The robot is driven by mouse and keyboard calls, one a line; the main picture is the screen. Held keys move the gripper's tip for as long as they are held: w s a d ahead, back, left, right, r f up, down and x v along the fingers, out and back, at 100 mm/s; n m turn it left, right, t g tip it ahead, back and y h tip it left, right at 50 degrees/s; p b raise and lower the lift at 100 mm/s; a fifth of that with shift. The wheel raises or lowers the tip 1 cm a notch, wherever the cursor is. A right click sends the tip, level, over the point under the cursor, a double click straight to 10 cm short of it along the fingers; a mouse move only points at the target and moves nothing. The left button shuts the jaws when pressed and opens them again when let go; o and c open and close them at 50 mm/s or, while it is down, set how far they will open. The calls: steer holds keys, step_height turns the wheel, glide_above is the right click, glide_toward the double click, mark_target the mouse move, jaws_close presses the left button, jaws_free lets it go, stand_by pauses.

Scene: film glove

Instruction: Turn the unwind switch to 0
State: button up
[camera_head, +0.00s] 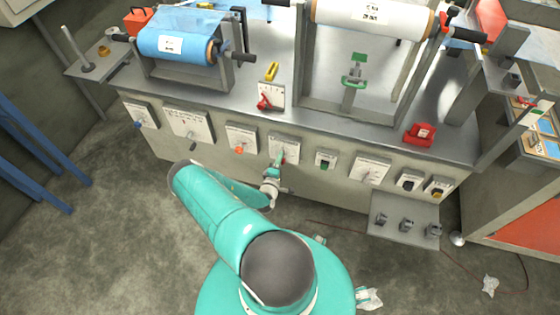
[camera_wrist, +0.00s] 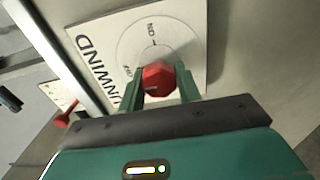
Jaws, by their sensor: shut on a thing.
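The unwind switch is a red faceted knob (camera_wrist: 156,80) on a white plate (camera_wrist: 189,22) lettered UNWIND in the wrist view. A round dial with small marks surrounds it; one mark at its top looks like ON, and another at its left is too small to read surely. My gripper (camera_wrist: 160,84) is shut on the knob, with a green finger on each side. In the head view my gripper (camera_head: 278,163) reaches the front panel at the middle plate (camera_head: 284,144). It hides most of the knob there.
Another red knob (camera_wrist: 62,118) stands out to the left in the wrist view. A low shelf (camera_head: 404,243) juts out at the right.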

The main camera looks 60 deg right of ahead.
steer(key=o, duration=1)
steer(key=shift+s, duration=0.1)
steer(key=shift+c, duration=0.2)
steer(key=s+a, duration=0.2)
steer(key=a, duration=1.1)
steer(key=shift+a, duration=0.35)
